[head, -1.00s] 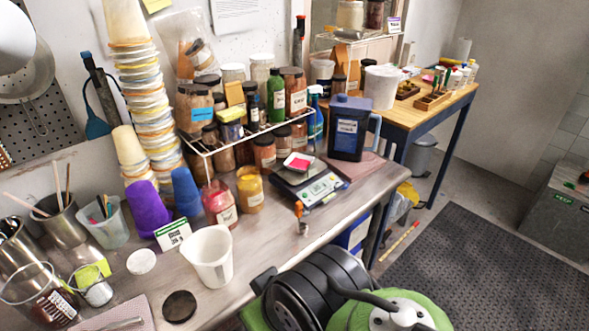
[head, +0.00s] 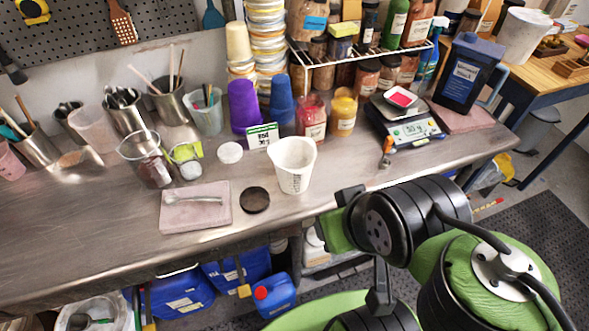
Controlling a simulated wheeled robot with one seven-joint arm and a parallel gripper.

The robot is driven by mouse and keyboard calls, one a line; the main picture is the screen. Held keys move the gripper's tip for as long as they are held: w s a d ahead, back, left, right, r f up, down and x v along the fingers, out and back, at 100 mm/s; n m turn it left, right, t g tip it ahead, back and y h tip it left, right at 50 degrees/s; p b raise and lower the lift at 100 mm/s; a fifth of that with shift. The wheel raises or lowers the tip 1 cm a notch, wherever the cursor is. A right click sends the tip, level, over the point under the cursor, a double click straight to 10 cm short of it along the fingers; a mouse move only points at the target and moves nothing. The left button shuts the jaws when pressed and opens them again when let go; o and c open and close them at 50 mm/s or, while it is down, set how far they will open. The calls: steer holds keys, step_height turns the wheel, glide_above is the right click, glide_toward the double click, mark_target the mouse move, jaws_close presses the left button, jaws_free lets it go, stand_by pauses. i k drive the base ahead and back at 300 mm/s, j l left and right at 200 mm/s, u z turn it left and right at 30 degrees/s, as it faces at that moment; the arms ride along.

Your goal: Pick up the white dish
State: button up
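A small square white dish (head: 389,102) with bright pink-red powder in it sits on the digital scale (head: 410,132), at the right part of the steel bench. The dish is level and nothing touches it from above. A flat round white disc (head: 229,153) lies on the bench further left; I cannot tell if it is a lid. My green and black arm shows at the lower right, in front of the bench edge. I cannot make out my gripper's fingers in this view.
A white beaker (head: 294,165), a black disc (head: 255,199) and an orange-topped small item (head: 386,152) stand near the front. Jars and a wire shelf (head: 360,54) are behind the scale, a dark blue jug (head: 466,75) to its right. The bench's front left is clear.

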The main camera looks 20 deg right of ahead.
mark_target(398, 97)
steer(key=l+u, duration=0.35)
steer(key=l, duration=0.35)
steer(key=l+u, duration=0.35)
steer(key=l, duration=0.35)
steer(key=k+l+u, duration=0.3)
steer(key=l, duration=0.35)
steer(key=i+l, duration=0.05)
steer(key=i, duration=0.05)
